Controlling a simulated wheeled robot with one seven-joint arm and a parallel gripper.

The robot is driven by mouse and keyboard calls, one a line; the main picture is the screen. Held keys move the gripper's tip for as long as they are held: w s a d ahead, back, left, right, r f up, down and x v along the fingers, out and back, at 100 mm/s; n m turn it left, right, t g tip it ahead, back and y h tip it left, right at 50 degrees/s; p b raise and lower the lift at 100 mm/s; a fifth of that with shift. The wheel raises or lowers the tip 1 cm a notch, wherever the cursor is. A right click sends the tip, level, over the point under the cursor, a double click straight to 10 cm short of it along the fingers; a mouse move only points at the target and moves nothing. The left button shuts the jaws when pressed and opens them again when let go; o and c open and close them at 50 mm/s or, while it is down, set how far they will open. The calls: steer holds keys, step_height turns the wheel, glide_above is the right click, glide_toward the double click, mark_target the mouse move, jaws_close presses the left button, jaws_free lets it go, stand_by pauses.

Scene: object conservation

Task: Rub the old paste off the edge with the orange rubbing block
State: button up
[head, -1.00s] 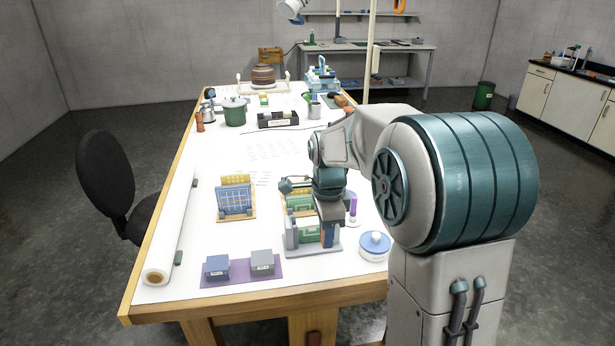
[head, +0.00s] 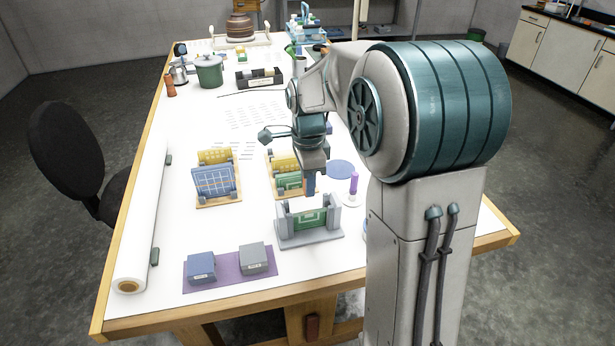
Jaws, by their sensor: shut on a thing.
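My gripper (head: 311,188) points down above the back of a grey stand (head: 322,236), apart from it. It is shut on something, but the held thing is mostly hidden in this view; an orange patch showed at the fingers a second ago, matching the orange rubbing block. The grey stand near the table's front holds an upright green panel (head: 303,221) with pale lines, between grey end posts. Old paste on an edge is too small to make out.
Behind are a yellow-and-green panel rack (head: 285,163) and a blue grid panel (head: 213,182). A purple-handled tool (head: 353,184) stands at the right. Two small boxes (head: 201,266) sit on a purple mat (head: 229,285). A paper roll (head: 140,230) lines the left edge.

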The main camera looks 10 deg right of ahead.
steer(key=shift+f+b, duration=1.9)
steer(key=shift+f, duration=1.05)
steer(key=shift+f, duration=0.25)
steer(key=shift+a, duration=0.15)
steer(key=shift+a, duration=0.75)
steer(key=shift+d, duration=0.1)
steer(key=shift+s+d+f, duration=0.1)
steer(key=shift+d+f, duration=0.05)
steer(key=shift+d, duration=1.5)
